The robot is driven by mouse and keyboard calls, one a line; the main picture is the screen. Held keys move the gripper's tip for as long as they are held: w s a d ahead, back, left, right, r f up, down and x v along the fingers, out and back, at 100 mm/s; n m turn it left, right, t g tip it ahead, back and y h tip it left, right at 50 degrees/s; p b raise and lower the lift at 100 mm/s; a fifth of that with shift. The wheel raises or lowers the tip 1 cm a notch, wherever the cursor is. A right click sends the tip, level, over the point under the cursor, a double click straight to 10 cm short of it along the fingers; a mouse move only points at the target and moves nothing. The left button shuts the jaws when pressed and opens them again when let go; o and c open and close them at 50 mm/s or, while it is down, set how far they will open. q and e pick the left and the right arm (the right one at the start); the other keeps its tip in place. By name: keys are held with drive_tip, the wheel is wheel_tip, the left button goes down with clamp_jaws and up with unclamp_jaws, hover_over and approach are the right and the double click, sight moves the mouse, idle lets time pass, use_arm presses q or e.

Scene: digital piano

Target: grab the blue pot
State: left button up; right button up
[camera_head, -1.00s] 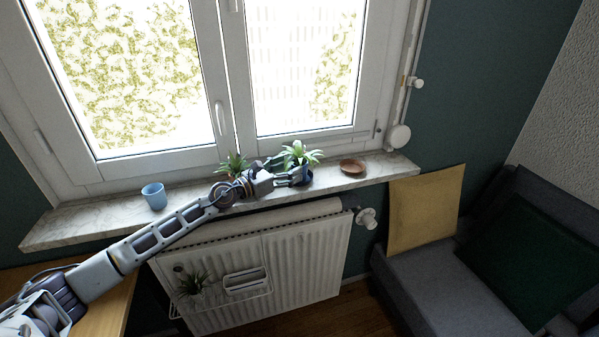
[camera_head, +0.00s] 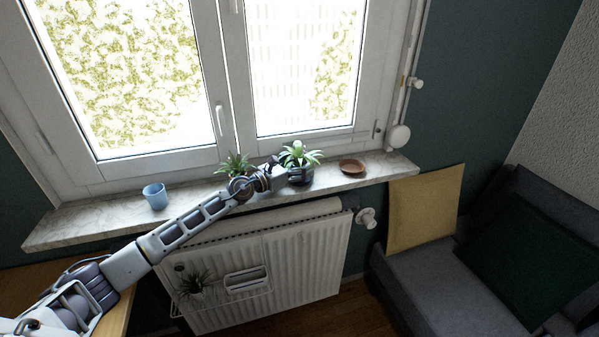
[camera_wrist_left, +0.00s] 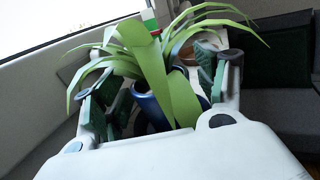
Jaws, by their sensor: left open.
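The blue pot (camera_head: 304,180) stands on the windowsill with a green spiky plant (camera_head: 299,155) in it. My left gripper (camera_head: 295,174) is at the pot's left front side in the head view and hides part of it. In the left wrist view, the glossy blue pot (camera_wrist_left: 150,106) shows between the two spread fingers of my open left gripper (camera_wrist_left: 163,88). Plant leaves cover much of the pot there, so I cannot tell whether the fingers touch it. My right gripper is not in view.
A light blue cup (camera_head: 155,196) stands on the marble windowsill (camera_head: 95,224) at the left. Another green plant (camera_head: 235,164) is behind my left wrist. A brown dish (camera_head: 352,167) lies right of the pot. A white radiator (camera_head: 300,270) is below the sill.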

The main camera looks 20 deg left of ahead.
use_arm(q)
drive_tip(key=shift+c, duration=0.3)
drive_tip(key=c, duration=1.2)
drive_tip(key=shift+r, duration=0.15)
